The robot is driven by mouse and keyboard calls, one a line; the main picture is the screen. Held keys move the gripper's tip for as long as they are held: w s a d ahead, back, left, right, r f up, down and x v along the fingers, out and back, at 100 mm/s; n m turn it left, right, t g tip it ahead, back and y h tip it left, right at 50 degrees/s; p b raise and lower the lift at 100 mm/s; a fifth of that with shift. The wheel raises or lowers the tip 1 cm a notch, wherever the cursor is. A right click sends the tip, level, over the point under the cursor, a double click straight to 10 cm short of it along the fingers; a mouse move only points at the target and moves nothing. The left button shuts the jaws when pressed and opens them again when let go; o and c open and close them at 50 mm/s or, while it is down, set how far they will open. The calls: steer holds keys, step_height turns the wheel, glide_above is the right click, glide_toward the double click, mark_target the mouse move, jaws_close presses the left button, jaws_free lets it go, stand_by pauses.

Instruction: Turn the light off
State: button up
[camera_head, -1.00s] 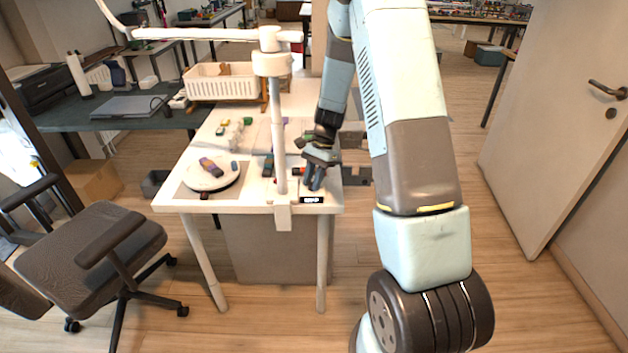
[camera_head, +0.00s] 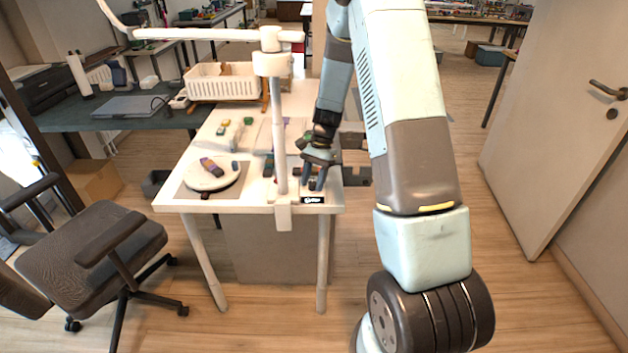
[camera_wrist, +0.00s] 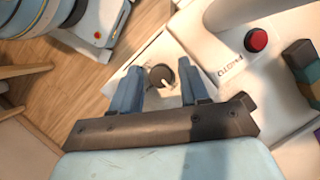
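A white lamp stand (camera_head: 278,130) with a long horizontal arm is clamped to the front edge of the white table. My gripper (camera_head: 314,181) is low over the table's front right, just right of the lamp post. In the wrist view my gripper (camera_wrist: 160,82) is open, with its two blue fingers apart. A round black knob (camera_wrist: 161,77) with a light pointer shows between them, on a white panel; contact is not clear. A red button (camera_wrist: 256,40) sits on a white base to the right. I cannot tell whether the light is on.
A small black display (camera_head: 312,200) is at the table's front edge. A round white turntable (camera_head: 211,174) with a purple-and-yellow object stands at left. A white basket (camera_head: 222,82) is at the back. Coloured blocks (camera_wrist: 300,62) lie right of the red button.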

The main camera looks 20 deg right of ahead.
steer(key=shift+o, duration=0.6)
steer(key=shift+w+d+r, duration=0.1)
steer(key=shift+w+r, duration=0.05)
steer(key=shift+r, duration=0.1)
steer(key=v, duration=1.3)
steer(key=shift+r, duration=0.1)
